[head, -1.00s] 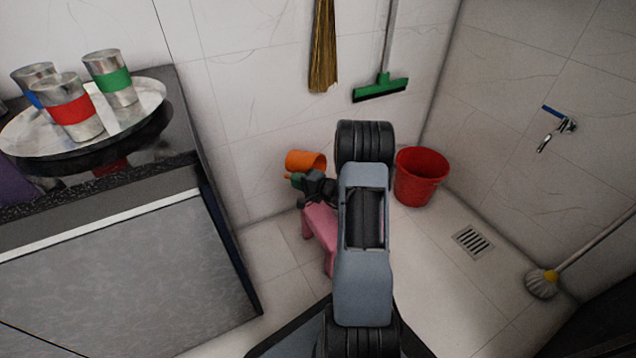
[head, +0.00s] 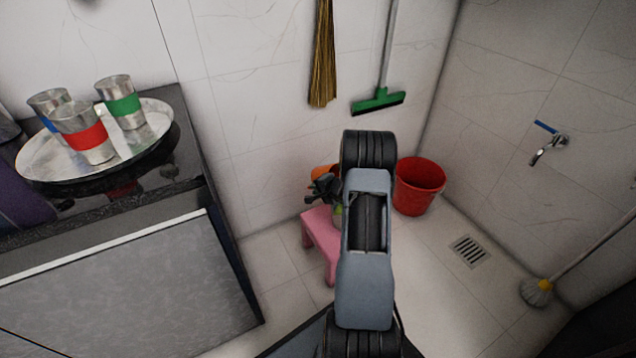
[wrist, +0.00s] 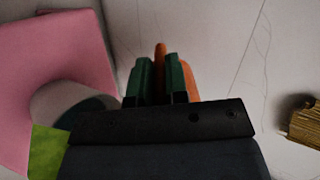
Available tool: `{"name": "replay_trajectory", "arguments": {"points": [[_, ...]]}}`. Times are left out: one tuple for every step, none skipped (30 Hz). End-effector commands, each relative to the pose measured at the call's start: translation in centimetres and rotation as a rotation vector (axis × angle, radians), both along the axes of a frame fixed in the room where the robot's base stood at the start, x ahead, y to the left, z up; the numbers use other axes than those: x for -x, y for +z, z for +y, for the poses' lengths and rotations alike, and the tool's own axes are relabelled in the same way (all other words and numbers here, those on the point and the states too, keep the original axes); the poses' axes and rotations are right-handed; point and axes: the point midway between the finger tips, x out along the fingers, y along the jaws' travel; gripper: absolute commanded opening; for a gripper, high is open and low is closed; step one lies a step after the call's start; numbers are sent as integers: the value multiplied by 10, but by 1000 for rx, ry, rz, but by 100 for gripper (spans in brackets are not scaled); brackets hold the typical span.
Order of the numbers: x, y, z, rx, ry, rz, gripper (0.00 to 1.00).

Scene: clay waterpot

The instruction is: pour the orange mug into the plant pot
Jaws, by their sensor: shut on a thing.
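The orange mug (head: 321,171) is in my gripper (head: 325,186), left of my arm in the head view and mostly hidden by the gripper. In the wrist view, the green fingers (wrist: 160,78) are shut on the mug's handle (wrist: 160,50), with part of the mug's orange body (wrist: 189,80) to their right. The plant pot (head: 337,216) stands on the pink stool (head: 317,228), partly covered by my arm. In the wrist view, a pale round pot (wrist: 50,101) with a dark inside lies left of the fingers. The mug's contents and exact tilt are hidden.
A red bucket (head: 419,187) stands right of my arm. A counter at left carries a round tray (head: 40,165) with metal cans. A broom (head: 322,60) and green squeegee (head: 378,101) are at the back wall. Floor around the drain (head: 468,251) is clear.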

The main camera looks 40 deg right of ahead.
Motion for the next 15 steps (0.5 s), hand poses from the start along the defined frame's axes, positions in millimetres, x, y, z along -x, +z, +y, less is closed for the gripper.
{"name": "replay_trajectory", "arguments": {"points": [[-1,7,1,2,2,17,0],[-1,7,1,2,2,26,0],[-1,7,0,4,0,38,0],[-2,6,1,6,0,46,0],[-2,6,1,6,1,53,0],[-2,6,1,8,1,63,0],[-2,6,1,10,2,69,0],[-2,5,1,12,2,76,0],[-3,5,1,13,2,82,0],[-3,5,1,14,2,87,0],[-3,4,1,14,2,91,0],[-3,4,1,15,2,96,0],[-3,4,1,16,1,99,0],[-3,4,1,17,1,102,0],[-4,5,3,17,3,105,0]]}}
